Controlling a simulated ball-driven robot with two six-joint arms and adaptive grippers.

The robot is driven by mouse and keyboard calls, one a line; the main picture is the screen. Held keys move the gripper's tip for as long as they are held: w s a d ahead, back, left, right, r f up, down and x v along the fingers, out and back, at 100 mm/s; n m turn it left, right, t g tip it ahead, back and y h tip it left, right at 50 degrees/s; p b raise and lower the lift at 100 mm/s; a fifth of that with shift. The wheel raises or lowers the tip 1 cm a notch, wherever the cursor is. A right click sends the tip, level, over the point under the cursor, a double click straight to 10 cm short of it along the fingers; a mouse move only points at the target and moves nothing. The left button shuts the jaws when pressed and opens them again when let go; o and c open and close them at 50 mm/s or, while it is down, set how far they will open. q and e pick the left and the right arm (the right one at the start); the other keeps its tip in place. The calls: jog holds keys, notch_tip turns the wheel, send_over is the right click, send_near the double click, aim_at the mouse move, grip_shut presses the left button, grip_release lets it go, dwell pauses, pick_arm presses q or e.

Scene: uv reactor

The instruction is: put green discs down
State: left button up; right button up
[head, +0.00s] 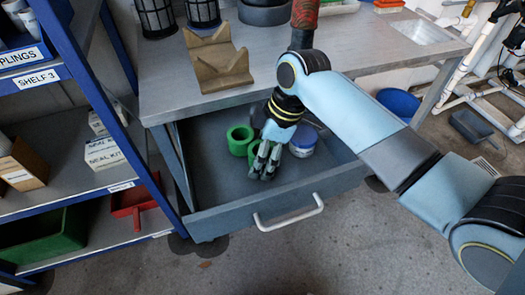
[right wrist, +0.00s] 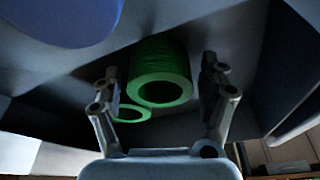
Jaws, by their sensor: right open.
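A green hollow stack of discs (head: 240,139) stands in the open grey drawer (head: 300,196). Another green piece (head: 253,153) shows just in front of it, partly hidden by my right gripper (head: 265,166). In the right wrist view, a ribbed green cylinder (right wrist: 160,72) lies ahead between the open fingers, with a thinner green ring (right wrist: 130,113) near the left finger. My right gripper is open and reaches down into the drawer, with clear space between each finger and the ribbed cylinder. I cannot tell whether anything touches. My left gripper is out of view.
A white and blue round container (head: 303,144) sits in the drawer right of the gripper. The bench (head: 340,45) above carries a tan cradle (head: 217,62), dark mesh cylinders (head: 156,17) and a red-black upright piece (head: 304,18). A blue shelf rack (head: 85,70) stands left. The drawer's front left is clear.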

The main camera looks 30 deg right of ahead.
jog(key=p+v, duration=0.3)
jog(key=v, duration=0.9)
dwell(0.4)
